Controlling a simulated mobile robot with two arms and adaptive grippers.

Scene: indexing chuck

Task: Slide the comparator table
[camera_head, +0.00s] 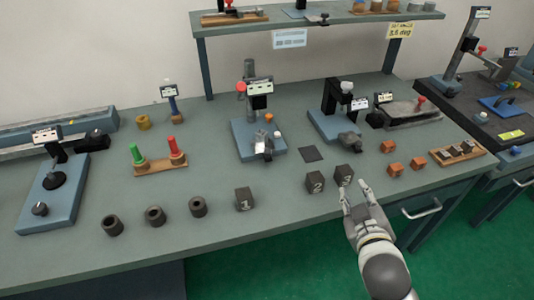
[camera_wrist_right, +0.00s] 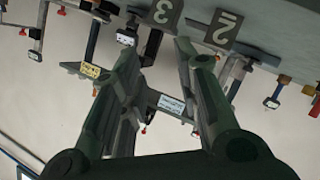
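Several blue-based gauge stands with small displays are on the green bench. One stand (camera_head: 257,136) is at the middle, with a red knob and a metal piece at its front. Another stand (camera_head: 330,126) is to its right. A third blue base (camera_head: 50,200) with a black round piece is at the left. I cannot tell which carries the comparator table. My right gripper (camera_head: 356,188) is open and empty at the bench's front edge, by the dark block marked 3 (camera_head: 344,174). That block also shows beyond the fingertips in the right wrist view (camera_wrist_right: 163,14). My left gripper is not in view.
Block 2 (camera_head: 315,183) and block 1 (camera_head: 244,200) stand left of block 3. Dark hollow cylinders (camera_head: 155,215) stand front left. Orange blocks (camera_head: 394,170) lie to the right. A raised shelf (camera_head: 350,20) spans the back. A drawer handle (camera_head: 422,210) juts out below the bench.

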